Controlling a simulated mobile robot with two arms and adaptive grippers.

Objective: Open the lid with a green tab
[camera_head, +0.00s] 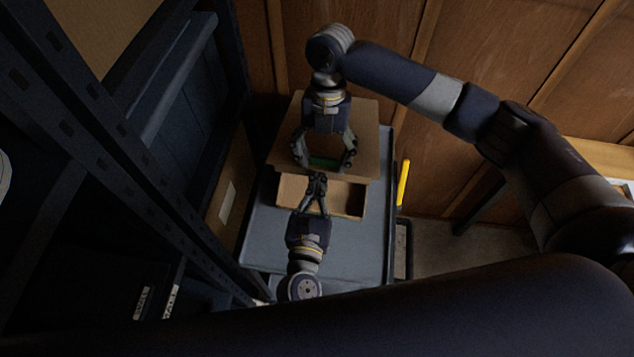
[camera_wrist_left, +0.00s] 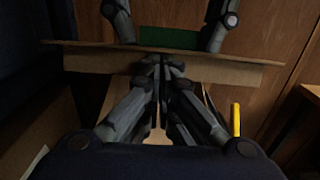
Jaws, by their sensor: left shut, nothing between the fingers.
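A cardboard box (camera_head: 292,191) stands on a grey cart top, its open inside partly showing below the near edge of its brown lid (camera_head: 284,152). The green tab (camera_head: 323,162) is at the lid's near edge; it also shows in the left wrist view (camera_wrist_left: 168,38). My right gripper (camera_head: 325,166) is open over the lid, with its spread fingers on either side of the tab; contact cannot be told. My left gripper (camera_head: 318,178) is shut and empty at the near side of the box, its tips close below the lid's edge. Its fingers hide part of the box.
The grey cart top (camera_head: 350,245) has free room in front of the box. A dark metal shelf (camera_head: 110,130) stands close on the left. A wooden wall (camera_head: 500,50) is behind. A yellow bar (camera_head: 403,184) stands at the cart's right edge.

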